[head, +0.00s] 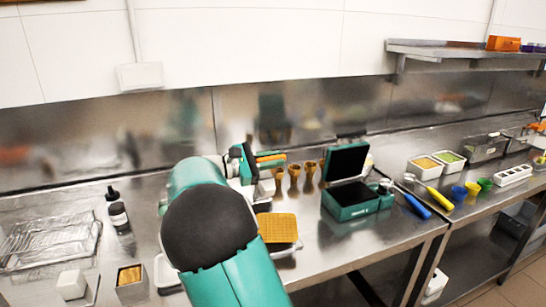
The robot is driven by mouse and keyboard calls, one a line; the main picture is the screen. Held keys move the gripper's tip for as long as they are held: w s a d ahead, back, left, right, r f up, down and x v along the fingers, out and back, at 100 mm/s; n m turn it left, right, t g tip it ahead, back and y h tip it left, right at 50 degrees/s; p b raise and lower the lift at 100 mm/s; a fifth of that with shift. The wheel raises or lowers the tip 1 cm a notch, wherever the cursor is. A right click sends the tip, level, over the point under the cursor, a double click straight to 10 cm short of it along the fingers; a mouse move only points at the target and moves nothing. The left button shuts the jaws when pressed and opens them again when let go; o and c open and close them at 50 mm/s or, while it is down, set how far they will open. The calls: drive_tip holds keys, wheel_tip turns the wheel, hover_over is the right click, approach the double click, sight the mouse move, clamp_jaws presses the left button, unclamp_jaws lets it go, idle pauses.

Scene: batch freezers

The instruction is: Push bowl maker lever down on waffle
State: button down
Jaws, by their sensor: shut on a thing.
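Several brown waffle cones or cups (294,178) stand right of the machine. An open teal waffle iron (352,190) stands further right. Blue-handled (417,206) and yellow-handled (440,199) tools lie beyond it.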

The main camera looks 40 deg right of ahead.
drive_tip(key=shift+s+a+f+m, duration=0.25)
drive_tip(key=shift+s+f+m, duration=0.1)
drive_tip(key=shift+s, duration=0.15)
drive_tip(key=s+a+f+m, duration=0.1)
drive_tip(key=s+f+m, duration=0.2)
drive_tip(key=f, duration=0.3)
drive_tip(key=s+f+m, duration=0.4)
drive_tip(key=f, duration=0.2)
drive_tip(key=s+a+f+m, duration=0.1)
drive_tip(key=s+f+m, duration=0.2)
drive_tip(key=f, duration=0.3)
drive_tip(key=shift+s+a+f+m, duration=0.1)
drive_tip(key=shift+s+a+m, duration=0.2)
drive_tip(key=shift+s, duration=0.2)
drive_tip(key=shift+s+a+f, duration=0.1)
drive_tip(key=shift+f, duration=1)
drive_tip(key=c, duration=1.4)
unclamp_jaws()
drive_tip(key=shift+o, duration=0.2)
drive_tip(key=shift+r, duration=0.2)
